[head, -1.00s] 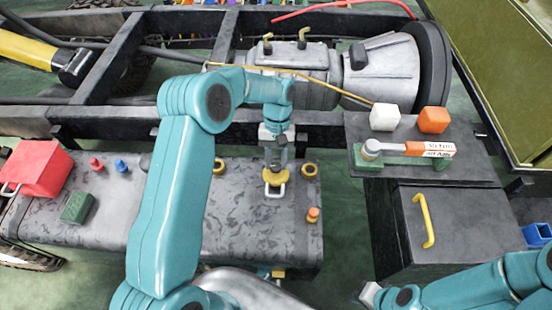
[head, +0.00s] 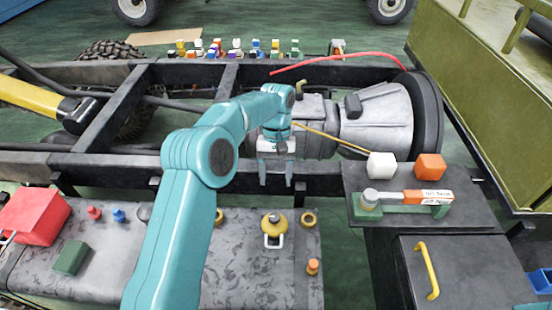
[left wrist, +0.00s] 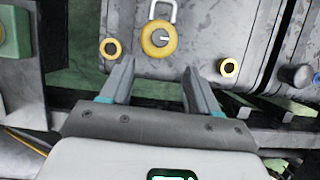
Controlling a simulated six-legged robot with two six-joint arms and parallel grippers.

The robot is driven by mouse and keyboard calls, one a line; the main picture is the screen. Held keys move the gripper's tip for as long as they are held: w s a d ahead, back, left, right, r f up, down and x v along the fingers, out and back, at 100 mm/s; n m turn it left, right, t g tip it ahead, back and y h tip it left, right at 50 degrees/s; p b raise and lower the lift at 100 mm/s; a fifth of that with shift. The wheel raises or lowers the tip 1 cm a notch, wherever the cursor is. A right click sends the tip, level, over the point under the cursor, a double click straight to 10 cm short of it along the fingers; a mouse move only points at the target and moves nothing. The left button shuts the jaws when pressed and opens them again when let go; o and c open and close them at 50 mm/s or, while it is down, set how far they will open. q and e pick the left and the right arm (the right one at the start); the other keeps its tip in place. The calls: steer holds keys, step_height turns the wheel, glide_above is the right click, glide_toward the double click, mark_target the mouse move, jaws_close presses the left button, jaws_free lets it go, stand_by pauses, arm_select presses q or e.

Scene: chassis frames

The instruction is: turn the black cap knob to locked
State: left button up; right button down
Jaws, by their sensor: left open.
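I cannot read any locked marking. My right gripper is out of view.
Two yellow rings (head: 308,219) (head: 219,217) flank the cap, and an orange-topped fitting (head: 313,266) stands near the tank's right end. A red box (head: 33,214) and green block (head: 71,257) sit on the left. The chassis rail (head: 325,177) runs behind the tank.

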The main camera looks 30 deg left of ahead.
arm_select(q)
steer(key=p+v, duration=0.1)
steer(key=v, duration=0.4)
stand_by(0.4)
